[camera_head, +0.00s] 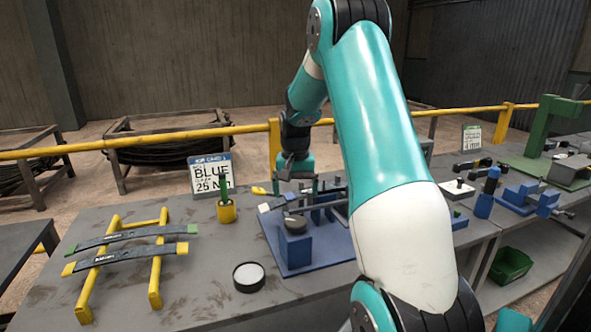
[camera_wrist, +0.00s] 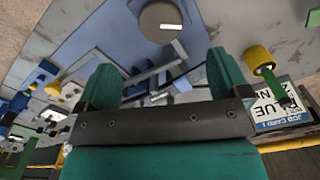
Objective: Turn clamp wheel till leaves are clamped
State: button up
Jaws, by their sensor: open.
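A blue clamp fixture (camera_head: 298,250) stands on a blue plate on the bench. A dark round disc (camera_head: 294,224), which looks like the clamp wheel, sits on its front block; the disc also shows at the top of the wrist view (camera_wrist: 161,21) with a pale mark. Grey leaves (camera_head: 312,206) lie across the fixture; whether they are pressed together I cannot tell. My gripper (camera_head: 296,186) is above the rear of the fixture, pointing down. Its green fingers (camera_wrist: 165,75) are apart with nothing held between them, and the disc is beyond their tips.
A yellow rack (camera_head: 157,262) holds two dark leaf springs (camera_head: 125,256) at left. A round black-rimmed dish (camera_head: 249,277) lies in front. More blue fixtures (camera_head: 520,195) stand right.

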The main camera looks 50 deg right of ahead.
notch_tip(320, 180, up, 8)
jog(key=shift+f+b, duration=0.15)
jog(key=shift+b, duration=0.25)
